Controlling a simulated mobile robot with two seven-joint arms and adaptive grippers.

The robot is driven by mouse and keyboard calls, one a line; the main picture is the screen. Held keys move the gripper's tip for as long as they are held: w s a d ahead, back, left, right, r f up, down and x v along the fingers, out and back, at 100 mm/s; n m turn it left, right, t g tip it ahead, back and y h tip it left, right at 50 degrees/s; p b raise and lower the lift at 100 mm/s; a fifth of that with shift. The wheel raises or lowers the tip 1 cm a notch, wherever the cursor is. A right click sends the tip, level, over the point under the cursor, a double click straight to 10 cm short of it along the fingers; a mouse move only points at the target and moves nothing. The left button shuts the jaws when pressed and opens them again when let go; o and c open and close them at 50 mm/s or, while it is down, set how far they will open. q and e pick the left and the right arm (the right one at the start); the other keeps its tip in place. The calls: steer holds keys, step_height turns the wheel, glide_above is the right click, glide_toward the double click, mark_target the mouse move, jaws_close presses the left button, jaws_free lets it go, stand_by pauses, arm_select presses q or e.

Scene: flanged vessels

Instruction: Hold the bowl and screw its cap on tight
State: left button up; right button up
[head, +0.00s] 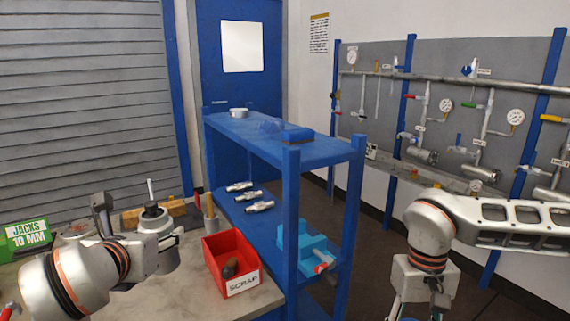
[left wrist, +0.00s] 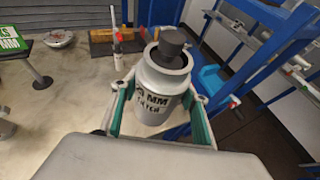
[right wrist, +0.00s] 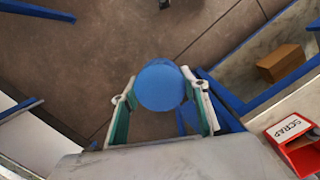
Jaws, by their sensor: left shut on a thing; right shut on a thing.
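The bowl (left wrist: 160,88) is a grey metal vessel with a flanged rim and black lettering. It stands upright between the fingers of my left gripper (left wrist: 163,98), which is shut on it. A dark cylinder (left wrist: 173,43) shows at its mouth. In the head view the bowl (head: 165,250) is at the lower left, partly hidden by my arm. My right gripper (right wrist: 158,98) is shut on a round blue piece (right wrist: 160,86), which looks like the cap, seen end-on over the floor. The bowl and the blue piece are well apart. In the head view the right fingers are mostly cut off.
A red scrap bin (head: 231,262) stands on the bench (head: 190,300) right of the bowl. A blue shelf unit (head: 290,160) with metal fittings (head: 248,196) and a light-blue vise-like tool (head: 305,250) stands between my arms. A green jacks sign (head: 27,235) is at far left.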

arm_select(q)
steer(key=shift+s+d+r+m+h, duration=0.1)
steer(key=shift+s+d+m+h, duration=0.25)
steer(key=shift+s+d, duration=0.2)
steer(key=shift+w, duration=0.1)
steer(key=d+f+m+h, duration=0.1)
steer(key=d+f+h, duration=0.1)
steer(key=d+f, duration=0.3)
steer(key=d+f+m+h, duration=0.2)
steer(key=d+f, duration=0.4)
steer(key=d, duration=0.7)
steer(key=shift+g, duration=0.3)
arm_select(e)
steer(key=w+a+r+m+y, duration=0.1)
steer(key=w+a+r+m, duration=0.85)
steer(key=a, duration=0.35)
steer(key=a+r+m+t, duration=0.1)
steer(key=a+r+m, duration=0.4)
steer(key=a, duration=0.4)
steer(key=a+r+m, duration=0.5)
steer(key=a+m, duration=0.2)
steer(key=a, duration=0.2)
steer(key=shift+r+t, duration=0.15)
steer(key=shift+t, duration=0.25)
